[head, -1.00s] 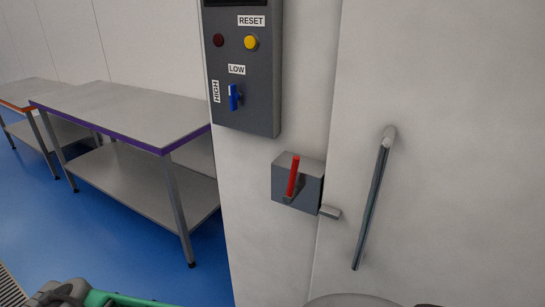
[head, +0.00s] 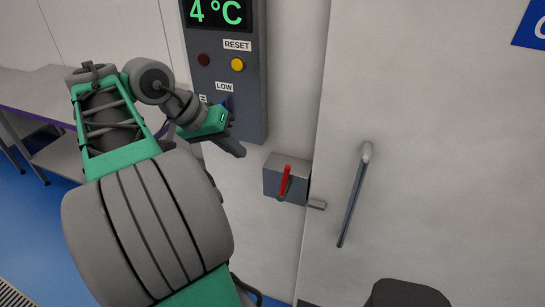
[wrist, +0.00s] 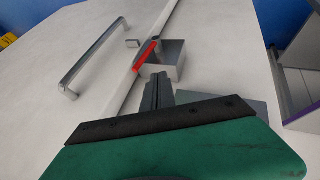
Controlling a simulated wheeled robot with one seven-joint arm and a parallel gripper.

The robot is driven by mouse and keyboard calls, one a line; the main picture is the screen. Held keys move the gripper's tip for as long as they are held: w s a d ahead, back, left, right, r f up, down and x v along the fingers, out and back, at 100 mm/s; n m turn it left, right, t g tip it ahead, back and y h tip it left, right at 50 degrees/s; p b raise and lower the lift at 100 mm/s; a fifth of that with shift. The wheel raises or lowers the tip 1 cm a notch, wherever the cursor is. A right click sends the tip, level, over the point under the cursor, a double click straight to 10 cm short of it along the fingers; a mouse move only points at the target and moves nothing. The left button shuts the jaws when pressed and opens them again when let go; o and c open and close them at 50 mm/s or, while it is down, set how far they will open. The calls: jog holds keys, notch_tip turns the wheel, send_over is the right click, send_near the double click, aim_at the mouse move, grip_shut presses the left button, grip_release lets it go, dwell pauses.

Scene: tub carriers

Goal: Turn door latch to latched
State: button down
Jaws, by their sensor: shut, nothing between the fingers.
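The door latch is a grey box (head: 271,179) on the wall beside the door seam, with a red lever (head: 285,180). The lever stands nearly upright, its top leaning slightly right. A small metal block (head: 317,204) sits on the door just right of the box. The red lever (wrist: 145,54) and the box (wrist: 172,56) also show in the wrist view. My gripper (head: 240,152) is shut and empty, up and left of the latch, in front of the control panel's lower edge. In the wrist view its fingers (wrist: 158,83) point toward the latch, apparently apart from it.
The control panel (head: 251,95) above the latch has a 4 °C display, a yellow button, a dark red button and a blue switch partly behind my gripper. The door handle (head: 353,197) stands right of the latch. A purple-edged table (head: 22,88) is at left.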

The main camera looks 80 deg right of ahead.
jog(key=b, duration=0.4)
send_near(285, 180)
jog(key=w+d+f, duration=0.2)
jog(key=d+f, duration=0.1)
jog(key=f, duration=0.2)
jog(key=s, duration=0.3)
jog(key=shift+d, duration=0.25)
